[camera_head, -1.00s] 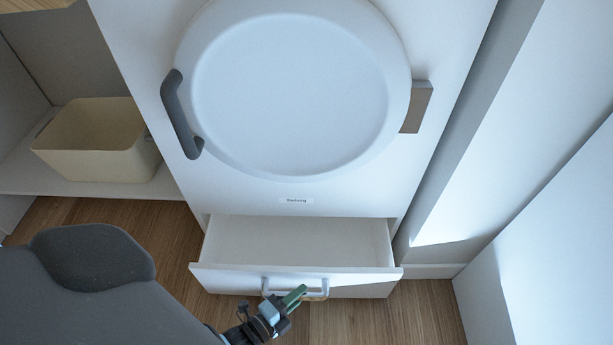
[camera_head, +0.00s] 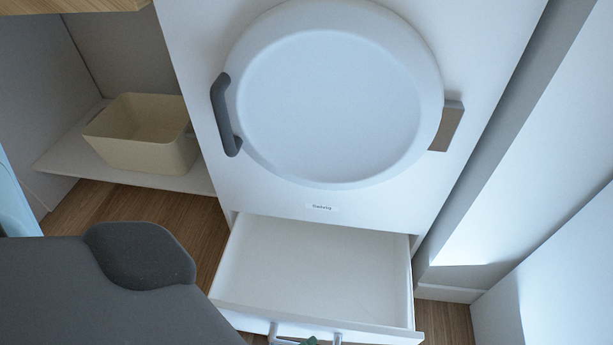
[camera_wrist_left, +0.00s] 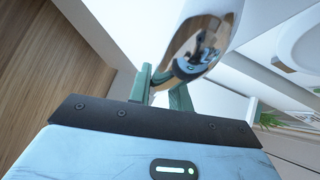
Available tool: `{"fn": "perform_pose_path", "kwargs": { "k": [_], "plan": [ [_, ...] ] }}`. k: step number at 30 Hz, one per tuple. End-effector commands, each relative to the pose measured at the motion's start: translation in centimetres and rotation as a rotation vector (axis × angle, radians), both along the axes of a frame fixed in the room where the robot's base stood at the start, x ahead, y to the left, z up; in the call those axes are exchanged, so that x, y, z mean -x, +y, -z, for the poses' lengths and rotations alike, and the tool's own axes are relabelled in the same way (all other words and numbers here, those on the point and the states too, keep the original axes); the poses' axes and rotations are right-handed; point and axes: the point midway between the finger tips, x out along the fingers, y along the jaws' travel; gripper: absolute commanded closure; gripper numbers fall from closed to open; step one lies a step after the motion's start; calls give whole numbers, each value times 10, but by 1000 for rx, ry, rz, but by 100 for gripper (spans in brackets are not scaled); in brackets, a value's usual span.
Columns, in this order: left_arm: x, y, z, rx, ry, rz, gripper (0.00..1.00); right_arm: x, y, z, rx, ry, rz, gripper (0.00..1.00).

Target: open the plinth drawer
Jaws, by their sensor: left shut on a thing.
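The white plinth drawer (camera_head: 318,275) is pulled well out below the round-door machine, and its inside looks empty. Its bar handle (camera_head: 273,331) is on the drawer front at the bottom edge of the head view, partly cut off. In the left wrist view the shiny handle (camera_wrist_left: 207,38) passes between the green fingers of my left gripper (camera_wrist_left: 162,88), which is shut on it. In the head view only a green bit of this gripper (camera_head: 311,341) shows at the bottom edge. My right gripper is not in view.
The machine's round white door (camera_head: 335,95) is closed, with a dark grey handle (camera_head: 225,115) at its left. A cream bin (camera_head: 140,140) stands on a low shelf to the left. A white wall panel (camera_head: 560,250) stands to the right.

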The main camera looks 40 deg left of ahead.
Motion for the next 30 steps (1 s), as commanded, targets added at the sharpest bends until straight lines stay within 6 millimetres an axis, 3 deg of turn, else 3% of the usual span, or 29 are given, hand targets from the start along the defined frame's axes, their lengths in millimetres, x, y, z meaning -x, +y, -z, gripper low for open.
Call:
{"fn": "perform_pose_path", "kwargs": {
  "k": [6,7,11,22,30],
  "plan": [
    [0,1,0,-2,1,-2,100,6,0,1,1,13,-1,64],
    [0,2,0,-2,1,-2,76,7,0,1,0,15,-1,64],
    [0,1,0,-2,1,-2,59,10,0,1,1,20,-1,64],
    [6,2,-1,-1,1,-1,59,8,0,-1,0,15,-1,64],
    [45,10,-7,-3,3,0,59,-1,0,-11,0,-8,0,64]
  ]
}}
